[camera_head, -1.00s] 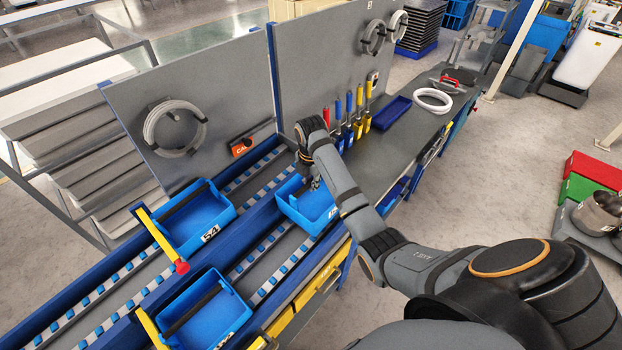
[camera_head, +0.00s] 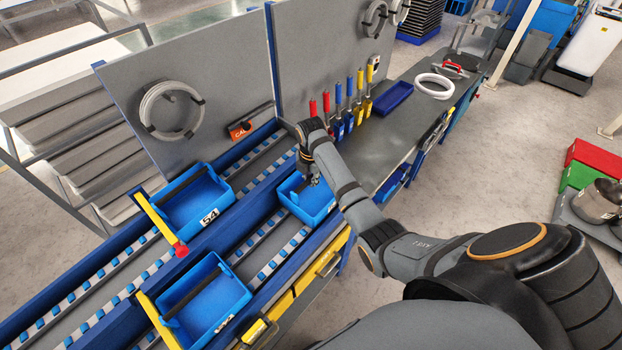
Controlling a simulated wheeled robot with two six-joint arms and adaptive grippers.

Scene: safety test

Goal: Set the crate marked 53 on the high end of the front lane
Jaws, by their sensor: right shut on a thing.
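My right gripper (camera_head: 312,179) reaches down at the right end of the front lane (camera_head: 262,262). It is shut on a blue crate (camera_head: 317,207), at its rim. Its label is too small and partly hidden to read. This crate is over or on the right end of the front lane; I cannot tell whether it touches the rollers. My left gripper is not in view.
A blue crate marked 54 (camera_head: 197,208) sits on the rear lane. Another blue crate (camera_head: 203,305), its label unclear, sits lower on the front lane. Yellow stop bars (camera_head: 157,220) cross the lanes. Colored-handled tools (camera_head: 349,105) and a blue tray (camera_head: 392,98) are behind my arm.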

